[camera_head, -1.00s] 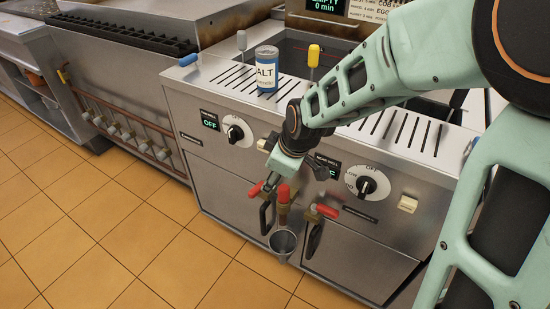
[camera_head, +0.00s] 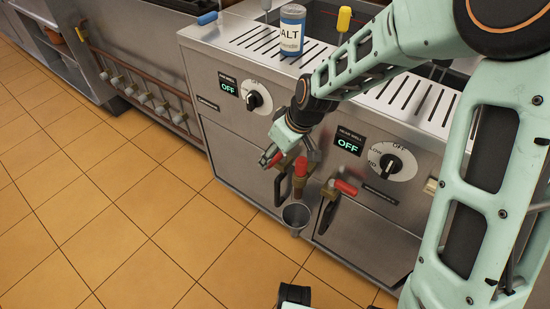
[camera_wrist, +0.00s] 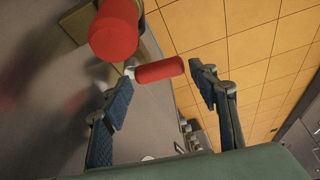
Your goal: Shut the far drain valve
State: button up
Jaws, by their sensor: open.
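Three red grips show low on the steel front in the head view: a left one (camera_head: 271,157), an upright middle one (camera_head: 301,167) and a right one (camera_head: 345,187) on a brass valve. The left one is on the side of the far well panel and is partly hidden by my gripper (camera_head: 284,152). In the wrist view my gripper (camera_wrist: 160,76) is open. A red handle (camera_wrist: 160,70) lies across the gap between its fingers, with no visible grip on it. A larger red cylinder (camera_wrist: 115,28) is close to the camera beside the left finger.
A metal cup (camera_head: 296,214) is below the middle grip. The far well knob (camera_head: 254,100) and near well knob (camera_head: 389,165) stick out above; both displays read OFF. A salt can (camera_head: 291,30) stands on the slatted top. The tiled floor in front is clear.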

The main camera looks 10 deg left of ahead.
jog(key=shift+w+a+f, duration=0.15)
jog(key=shift+f, duration=0.35)
jog(key=c, duration=0.9)
jog(key=shift+o, duration=0.2)
